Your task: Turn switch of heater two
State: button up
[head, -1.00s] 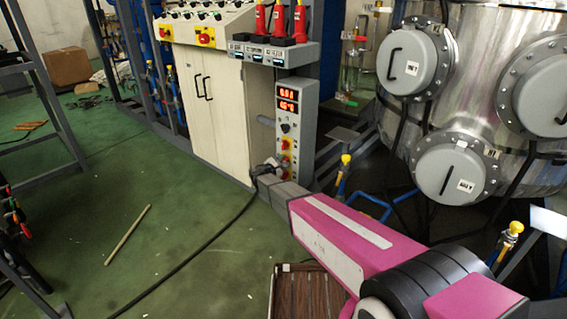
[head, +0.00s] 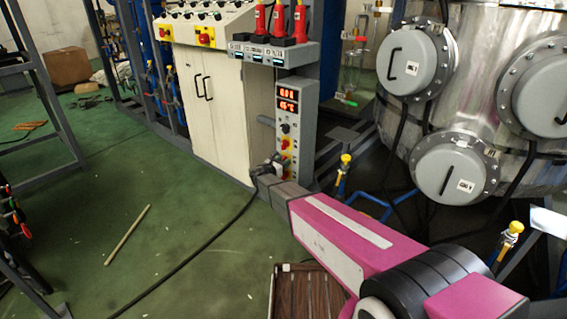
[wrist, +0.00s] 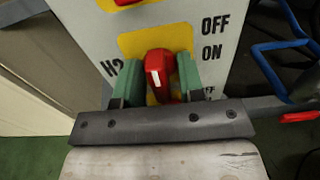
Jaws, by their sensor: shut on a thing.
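The switch of heater two (wrist: 157,72) is a red knob with a white mark on a yellow plate, beside the label H2 and the words OFF and ON in the wrist view. Its white mark points roughly up and down in the picture. My gripper (wrist: 155,82) has its green fingers on both sides of the knob, shut on it. In the head view my gripper (head: 277,165) is at the lower part of the grey control panel (head: 306,125), which carries red digital displays (head: 287,100). The fingertips and knob are too small to make out there.
A white cabinet (head: 222,120) stands left of the panel. Steel vessels with round grey covers (head: 450,172) and blue pipes (head: 375,205) are on the right. A black cable (head: 200,245) and a stick (head: 127,234) lie on the open green floor.

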dwell(0.3)
jog(key=o, duration=0.6)
jog(key=shift+c, duration=0.2)
jog(key=shift+s+a, duration=0.1)
jog(key=v, duration=1)
jog(key=shift+s+a, duration=0.2)
jog(key=shift+s, duration=0.05)
jog(key=shift+d, duration=0.1)
